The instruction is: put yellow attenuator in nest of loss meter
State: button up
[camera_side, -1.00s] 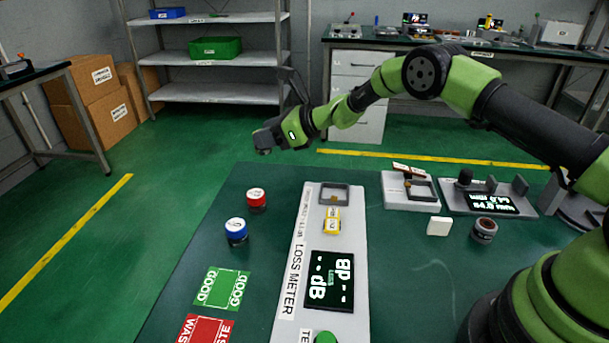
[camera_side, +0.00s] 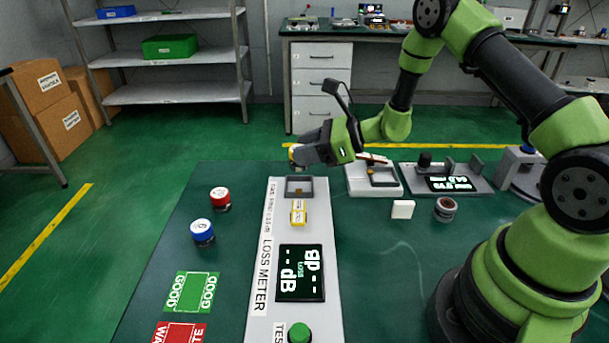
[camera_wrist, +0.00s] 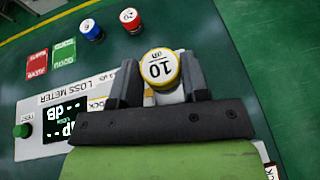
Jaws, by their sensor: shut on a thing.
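My gripper (camera_side: 296,156) is shut on the yellow attenuator. The attenuator's yellow top, marked 10, faces the camera between the two fingers in the wrist view (camera_wrist: 160,68). In the side view only a small yellow edge of the attenuator (camera_side: 292,154) shows at the fingertips. The loss meter (camera_side: 262,312) is a long light-grey panel with a dark display. Its nest (camera_side: 299,187) is a grey square frame at the far end. In the side view my gripper is above the nest, with a visible gap. The nest is not clearly visible in the wrist view.
A yellow lock piece (camera_side: 298,212) sits just in front of the nest. Red (camera_side: 220,197) and blue (camera_side: 202,232) capped parts stand left of the meter. Green GOOD (camera_side: 191,292) and red WASTE (camera_side: 180,333) mats lie nearer. A grey fixture (camera_side: 358,181) stands right of the nest.

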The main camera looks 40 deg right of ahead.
aim_at(306, 167)
jog(key=shift+f, duration=2.75)
jog(key=shift+f, duration=0.15)
jog(key=o, duration=1)
